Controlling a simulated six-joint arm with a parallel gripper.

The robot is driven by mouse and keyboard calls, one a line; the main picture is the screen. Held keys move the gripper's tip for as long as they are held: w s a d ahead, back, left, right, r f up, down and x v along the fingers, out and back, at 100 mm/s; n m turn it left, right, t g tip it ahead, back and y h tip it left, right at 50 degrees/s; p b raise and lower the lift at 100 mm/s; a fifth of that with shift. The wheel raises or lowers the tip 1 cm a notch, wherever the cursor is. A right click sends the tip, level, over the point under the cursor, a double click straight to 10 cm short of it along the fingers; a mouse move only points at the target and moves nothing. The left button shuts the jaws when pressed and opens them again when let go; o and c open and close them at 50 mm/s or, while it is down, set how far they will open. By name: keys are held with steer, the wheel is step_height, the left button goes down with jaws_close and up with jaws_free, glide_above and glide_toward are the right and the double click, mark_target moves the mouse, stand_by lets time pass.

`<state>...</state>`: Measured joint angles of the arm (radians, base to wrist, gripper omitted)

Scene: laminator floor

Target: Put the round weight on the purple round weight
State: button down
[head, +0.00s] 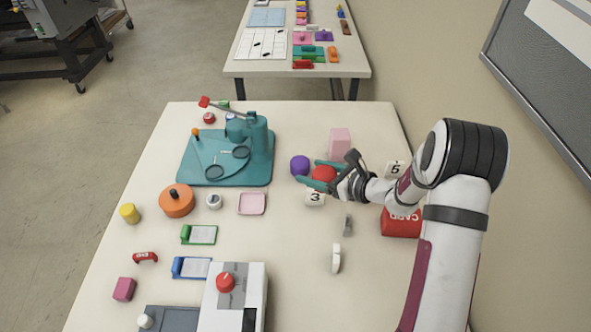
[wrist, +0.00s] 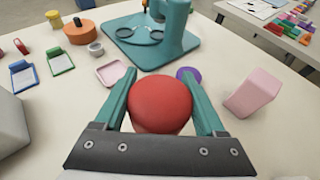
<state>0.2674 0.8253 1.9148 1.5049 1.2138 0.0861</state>
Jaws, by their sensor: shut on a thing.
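My gripper (head: 310,172) is shut on a red round weight (head: 324,174), which sits between its teal fingers. In the wrist view the red weight (wrist: 160,103) fills the space between the fingers, its domed top facing the camera. The purple round weight (head: 300,165) stands upright on the table just left of the fingertips in the head view. In the wrist view the purple weight (wrist: 189,74) shows just beyond the right fingertip, partly hidden by it. The two weights are apart or nearly so; I cannot tell how high the red one is held.
A pink block (head: 340,142) stands behind my gripper, and a white number block (head: 315,197) is close in front. A teal stand (head: 225,172) is to the left. A pink tray (head: 252,203) lies front left. A red box (head: 401,224) is right.

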steer(key=w+d+r+m+t+h, duration=0.35)
steer(key=w+d+m+h, duration=0.2)
steer(key=w, duration=0.55)
glide_above(299, 164)
steer(key=w, duration=0.4)
steer(key=f, duration=0.6)
steer(key=shift+a, duration=0.3)
step_height(299, 164, down, 4)
steer(key=shift+a+f, duration=0.1)
steer(key=shift+f, duration=0.15)
jaws_free()
